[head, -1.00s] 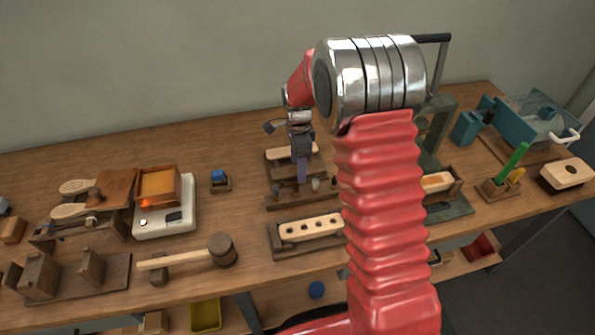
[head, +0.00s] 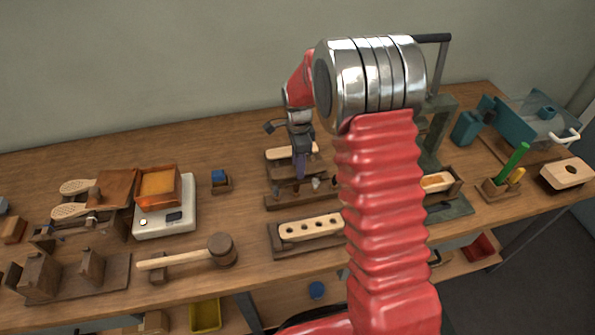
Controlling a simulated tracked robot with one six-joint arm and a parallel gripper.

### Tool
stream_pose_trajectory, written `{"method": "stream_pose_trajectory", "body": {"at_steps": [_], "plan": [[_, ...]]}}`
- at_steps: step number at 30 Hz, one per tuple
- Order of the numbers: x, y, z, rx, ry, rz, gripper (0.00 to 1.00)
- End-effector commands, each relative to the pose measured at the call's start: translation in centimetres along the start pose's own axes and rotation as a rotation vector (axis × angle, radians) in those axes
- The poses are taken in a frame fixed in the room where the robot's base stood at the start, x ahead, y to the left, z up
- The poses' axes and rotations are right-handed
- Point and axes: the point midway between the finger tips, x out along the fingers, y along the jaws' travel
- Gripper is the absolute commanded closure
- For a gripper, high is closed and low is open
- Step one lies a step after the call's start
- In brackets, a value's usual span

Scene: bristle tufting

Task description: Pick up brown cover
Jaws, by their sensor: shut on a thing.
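My gripper (head: 301,167) points down at the wooden rack in the middle of the bench. It is shut on a dark brown piece (head: 284,172), which looks like the brown cover. The piece lies across the rack, just behind its front base strip (head: 288,201). The fingertips are small here and partly merge with the brown wood, so the exact contact is hard to see. My red arm hides the right end of the rack.
A pale bar (head: 285,153) lies at the rack's back. A block with holes (head: 310,228) sits in front. A mallet (head: 222,250) and a scale with an amber tray (head: 158,187) are left. A green press frame (head: 440,125) stands right. Bare bench lies behind the scale.

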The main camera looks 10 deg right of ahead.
Motion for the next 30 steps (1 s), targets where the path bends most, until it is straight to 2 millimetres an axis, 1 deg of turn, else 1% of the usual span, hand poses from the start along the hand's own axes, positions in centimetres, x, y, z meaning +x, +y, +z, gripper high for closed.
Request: {"method": "stream_pose_trajectory", "body": {"at_steps": [7,11,14,17,24,27,30], "plan": [[-0.1,0.0,0.0,0.000,0.000,0.000,0.87],[-0.6,-0.1,0.0,0.000,0.000,-0.002,0.87],[-1.7,-0.1,0.0,0.000,0.000,-0.003,0.87],[-3.2,-0.1,0.0,0.000,0.000,-0.004,0.87],[-7.5,-0.1,0.0,0.000,0.000,-0.004,0.87],[-8.8,-0.1,0.0,0.000,0.000,-0.002,0.87],[-9.7,-0.1,0.0,0.000,0.000,-0.002,0.87]]}}
